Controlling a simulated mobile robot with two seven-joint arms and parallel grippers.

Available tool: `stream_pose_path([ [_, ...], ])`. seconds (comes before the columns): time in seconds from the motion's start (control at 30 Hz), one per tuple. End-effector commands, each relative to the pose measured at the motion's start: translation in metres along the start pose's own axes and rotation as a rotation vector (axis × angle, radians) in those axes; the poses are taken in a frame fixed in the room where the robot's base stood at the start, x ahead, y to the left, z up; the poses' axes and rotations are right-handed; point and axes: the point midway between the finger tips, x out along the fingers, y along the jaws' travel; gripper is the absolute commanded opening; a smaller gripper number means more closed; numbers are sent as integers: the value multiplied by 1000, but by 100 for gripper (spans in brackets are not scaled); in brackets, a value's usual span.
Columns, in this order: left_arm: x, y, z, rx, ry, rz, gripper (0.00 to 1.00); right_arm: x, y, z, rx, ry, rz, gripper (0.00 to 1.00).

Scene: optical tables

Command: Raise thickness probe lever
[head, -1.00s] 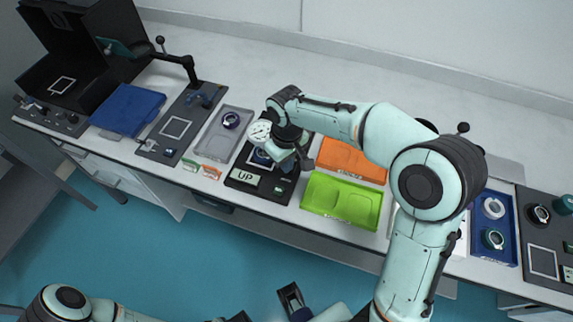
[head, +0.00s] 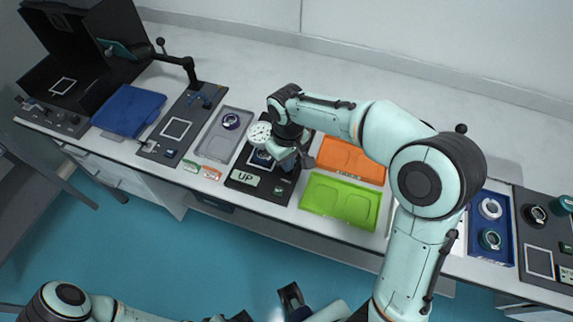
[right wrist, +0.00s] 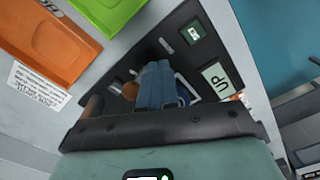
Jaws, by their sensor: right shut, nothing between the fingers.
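The thickness probe has a round white dial (head: 260,134) above a black base plate (head: 266,191) with an "UP" label (head: 245,177). My right gripper (head: 288,165) is shut and empty, low over the base, beside the dial. In the right wrist view its blue-grey fingers (right wrist: 158,85) are together next to a curved metallic part (right wrist: 186,84), near the "UP" label (right wrist: 217,80). I cannot tell whether they touch it. The lever is not clearly visible; my gripper covers part of the probe. My left gripper (head: 291,297) is low at the bottom, away from the bench.
A green tray (head: 340,203) and an orange tray (head: 350,160) lie right of the probe. A grey tray (head: 213,150) lies to its left, with small orange and green boxes near the front edge. The bench behind is clear.

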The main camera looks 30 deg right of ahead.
Motion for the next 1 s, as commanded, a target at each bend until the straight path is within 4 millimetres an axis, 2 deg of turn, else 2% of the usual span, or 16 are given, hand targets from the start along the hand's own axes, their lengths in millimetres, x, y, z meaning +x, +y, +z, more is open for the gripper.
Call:
stream_pose_path([
  [0.03, -6, 2, 0, 1, 2, 1, 43, -8, -1, 0, -1, 1, 0, 0],
  [0.63, -41, 16, -6, 6, 16, 6, 43, -54, -8, 4, -1, 2, 0, 0],
  [1.0, -42, 17, -6, 6, 16, 6, 43, -56, -9, 5, -1, 0, 0, 0],
])
